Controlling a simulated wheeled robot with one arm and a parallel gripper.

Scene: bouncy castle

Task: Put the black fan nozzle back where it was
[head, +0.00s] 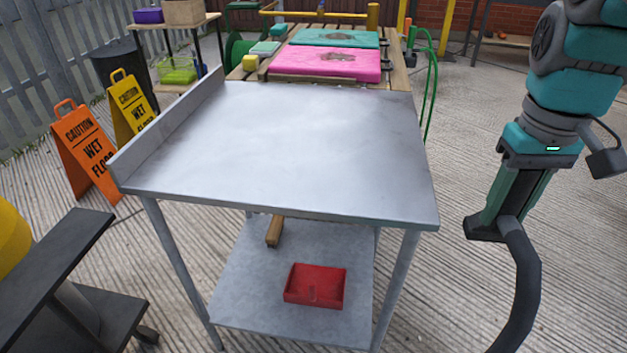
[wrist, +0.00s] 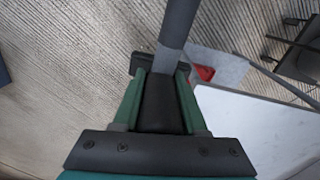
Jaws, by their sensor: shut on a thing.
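The black fan nozzle (head: 526,275) is a dark, bent tube. It hangs from my gripper (head: 495,222) at the right of the head view, to the right of the metal table and apart from it. The gripper is shut on the nozzle's upper end, and the tube curves down past the bottom edge of the picture. In the wrist view the nozzle (wrist: 178,25) runs away from between the green fingers (wrist: 160,90). Its far end is out of view. Which place it came from does not show.
The metal table (head: 270,150) has a bare top and a raised left edge. Its lower shelf (head: 255,285) holds a red tray (head: 315,300) and a wooden piece (head: 275,231). Wet-floor signs (head: 85,145) stand left. A wooden bench with pink (head: 325,62) and teal sheets stands behind.

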